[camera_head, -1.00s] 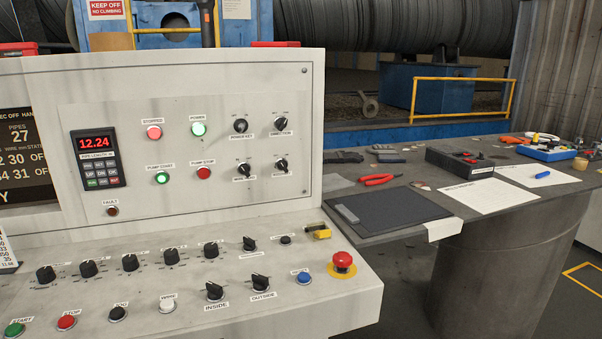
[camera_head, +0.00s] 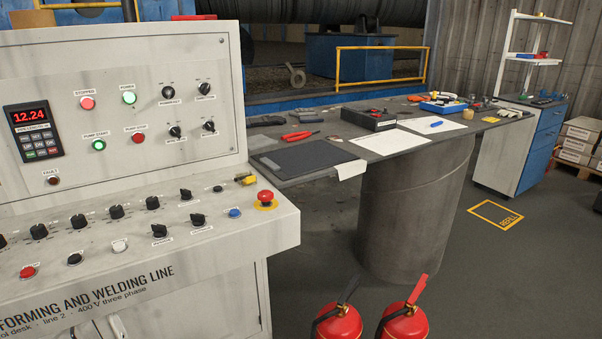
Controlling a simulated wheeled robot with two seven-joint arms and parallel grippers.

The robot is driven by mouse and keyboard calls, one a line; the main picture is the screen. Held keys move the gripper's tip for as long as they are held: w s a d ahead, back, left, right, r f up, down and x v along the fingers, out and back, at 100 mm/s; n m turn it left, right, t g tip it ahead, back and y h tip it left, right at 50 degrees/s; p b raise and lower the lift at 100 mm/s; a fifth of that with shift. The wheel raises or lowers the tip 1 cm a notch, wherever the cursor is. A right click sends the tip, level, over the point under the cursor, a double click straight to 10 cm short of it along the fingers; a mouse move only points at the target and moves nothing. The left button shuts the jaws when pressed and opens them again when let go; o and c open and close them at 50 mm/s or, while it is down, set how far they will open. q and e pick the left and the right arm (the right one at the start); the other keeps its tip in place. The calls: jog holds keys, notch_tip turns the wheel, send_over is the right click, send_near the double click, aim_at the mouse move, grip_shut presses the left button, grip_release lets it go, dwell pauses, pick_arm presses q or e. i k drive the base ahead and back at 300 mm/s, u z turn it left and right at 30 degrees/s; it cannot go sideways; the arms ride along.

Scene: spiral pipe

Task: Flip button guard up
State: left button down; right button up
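The control desk (camera_head: 110,228) fills the left side of the head view, with several knobs and buttons on its sloped panel. A small yellow piece (camera_head: 246,179) sits at the panel's upper right corner. It may be a button guard, but it is too small to tell whether it is up or down. A red mushroom button (camera_head: 265,198) on a yellow ring is just below and right of it. A blue button (camera_head: 235,212) is to the left of the mushroom button. Neither of my grippers is in view.
A grey worktable (camera_head: 300,166) right of the desk holds a black box (camera_head: 368,120), red pliers (camera_head: 300,135) and papers. Two red fire extinguishers (camera_head: 338,322) (camera_head: 403,322) stand on the floor in front. Open floor (camera_head: 480,270) lies to the right.

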aim_at(252, 178)
jog(key=z, duration=1)
jog(key=i, duration=1.05)
jog(key=u, duration=1.4)
